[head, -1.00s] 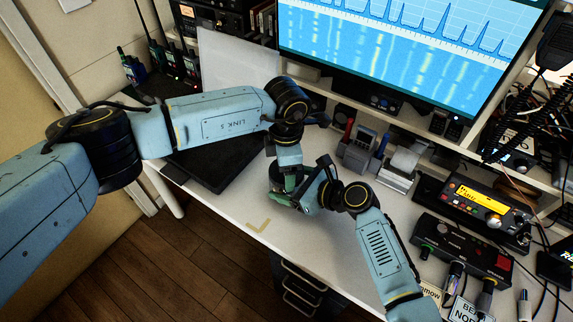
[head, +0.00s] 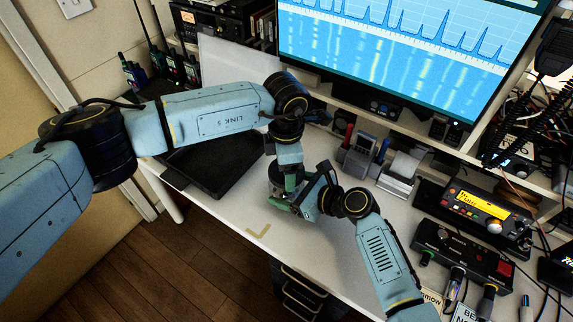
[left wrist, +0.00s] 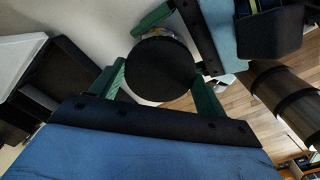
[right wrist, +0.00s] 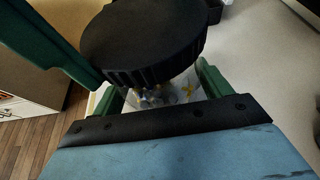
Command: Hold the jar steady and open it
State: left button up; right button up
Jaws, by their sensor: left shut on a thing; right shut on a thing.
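The jar has a broad black ribbed lid (right wrist: 145,42) and a clear body with small colourful contents (right wrist: 165,92). In the right wrist view my right gripper (right wrist: 158,95) is shut on the jar body, below the lid. In the left wrist view the round black lid (left wrist: 163,70) fills the gap between the green fingers of my left gripper (left wrist: 160,85), which is shut on it. The lid is on the jar. In the head view my left gripper (head: 287,183) and my right gripper (head: 308,197) meet above the desk and hide most of the jar.
The white desk (head: 235,205) has clear room in front, around a tan corner mark (head: 259,231). A black tray (head: 215,165) lies under my left arm.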

pick_arm(q)
jog(key=shift+r, duration=2)
pick_arm(e)
jog(key=o, duration=1.9)
